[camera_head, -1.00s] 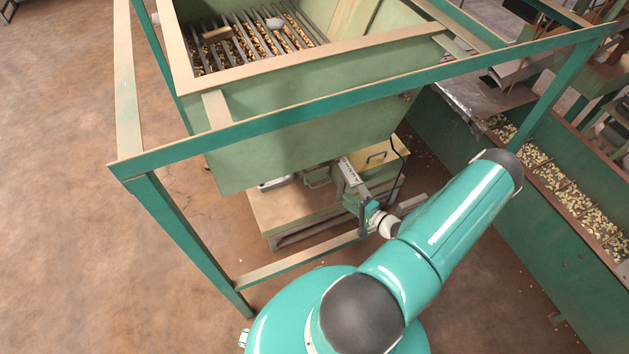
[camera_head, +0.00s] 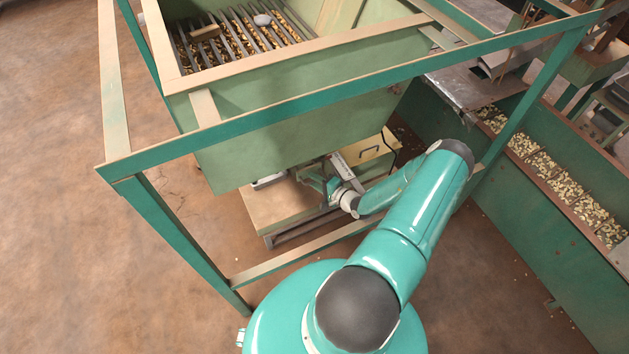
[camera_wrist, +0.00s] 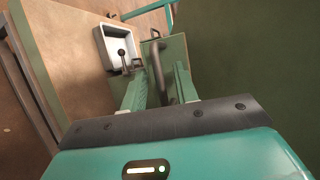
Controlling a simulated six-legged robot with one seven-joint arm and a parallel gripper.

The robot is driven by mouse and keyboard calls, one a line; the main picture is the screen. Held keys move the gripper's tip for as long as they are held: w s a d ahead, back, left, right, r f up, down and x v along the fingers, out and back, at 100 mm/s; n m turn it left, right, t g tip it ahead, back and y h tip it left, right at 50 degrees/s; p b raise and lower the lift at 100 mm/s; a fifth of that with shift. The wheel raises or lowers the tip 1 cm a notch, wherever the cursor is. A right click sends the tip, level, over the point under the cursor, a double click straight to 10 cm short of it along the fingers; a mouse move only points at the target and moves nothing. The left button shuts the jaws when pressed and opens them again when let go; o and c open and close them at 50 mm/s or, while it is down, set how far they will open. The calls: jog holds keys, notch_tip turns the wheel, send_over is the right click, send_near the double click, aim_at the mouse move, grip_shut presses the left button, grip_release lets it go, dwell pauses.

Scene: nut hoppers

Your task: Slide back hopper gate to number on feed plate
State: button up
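In the wrist view a green plate (camera_wrist: 175,52) with a dark bar handle (camera_wrist: 157,66) lies ahead; it looks like the hopper gate. My gripper (camera_wrist: 160,78) is open, its two green fingers on either side of the handle with gaps visible. I cannot tell how deep the handle sits between them. In the head view my gripper (camera_head: 318,183) is under the front of the green hopper (camera_head: 290,130), which hides most of the gate. A pale strip with dark marks (camera_head: 347,170) lies just right of my gripper; its numbers are too small to read.
A white tray (camera_wrist: 122,62) with a dark knobbed rod is left of the plate. A pale yellow box (camera_head: 372,150) with a handle stands right of my gripper. Teal frame bars (camera_head: 300,252) enclose the hopper. A nut-filled trough (camera_head: 540,170) runs along the right.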

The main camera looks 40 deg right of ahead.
jog(key=shift+w, duration=0.2)
grip_shut()
jog(key=shift+s+a, duration=0.25)
jog(key=shift+s, duration=0.55)
jog(key=shift+s+a, duration=0.25)
jog(key=shift+s, duration=0.6)
jog(key=shift+s+a, duration=0.25)
jog(key=shift+s, duration=0.55)
grip_release()
jog(key=v, duration=1.3)
jog(key=shift+s, duration=0.4)
